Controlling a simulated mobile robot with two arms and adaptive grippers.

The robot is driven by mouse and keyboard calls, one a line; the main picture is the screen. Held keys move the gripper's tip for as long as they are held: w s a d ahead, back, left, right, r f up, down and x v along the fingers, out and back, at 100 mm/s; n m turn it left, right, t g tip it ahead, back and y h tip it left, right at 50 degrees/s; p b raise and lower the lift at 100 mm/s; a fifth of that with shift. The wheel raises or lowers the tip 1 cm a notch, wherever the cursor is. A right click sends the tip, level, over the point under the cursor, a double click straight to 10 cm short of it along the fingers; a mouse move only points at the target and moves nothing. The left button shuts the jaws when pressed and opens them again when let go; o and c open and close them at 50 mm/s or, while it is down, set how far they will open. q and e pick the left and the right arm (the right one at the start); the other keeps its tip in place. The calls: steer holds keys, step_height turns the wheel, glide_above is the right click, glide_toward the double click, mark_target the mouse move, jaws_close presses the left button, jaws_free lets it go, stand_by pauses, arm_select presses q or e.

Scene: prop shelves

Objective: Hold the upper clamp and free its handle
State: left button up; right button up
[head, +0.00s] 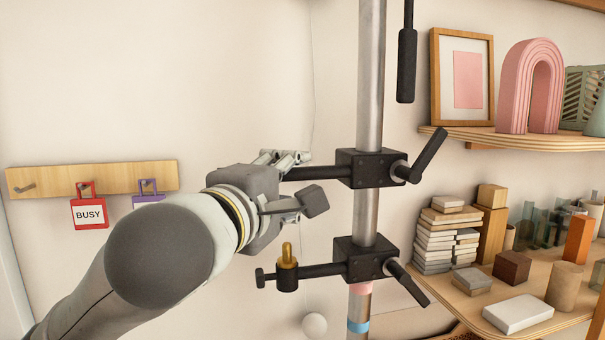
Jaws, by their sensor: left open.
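The upper clamp (366,168) is a black block on a vertical metal pole (371,75). Its black handle (430,153) sticks out on the right, tilted up. Its dark rod (318,173) runs left towards my left gripper (305,180). My left gripper is open, left of the clamp block and apart from it. In the picture the rod lies between its two fingers; I cannot tell whether they touch it. The rod's left end is hidden behind the gripper. My right gripper is not in view.
A lower clamp (360,259) on the pole carries a rod with a brass-topped fitting (288,262) below my gripper. A black grip (407,66) hangs above. Shelves with blocks (435,240) and a pink arch (530,85) stand right. A hook rail (95,179) is left.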

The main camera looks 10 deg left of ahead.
mark_target(299, 176)
arm_select(q)
steer(key=shift+x, duration=2.9)
jaws_close()
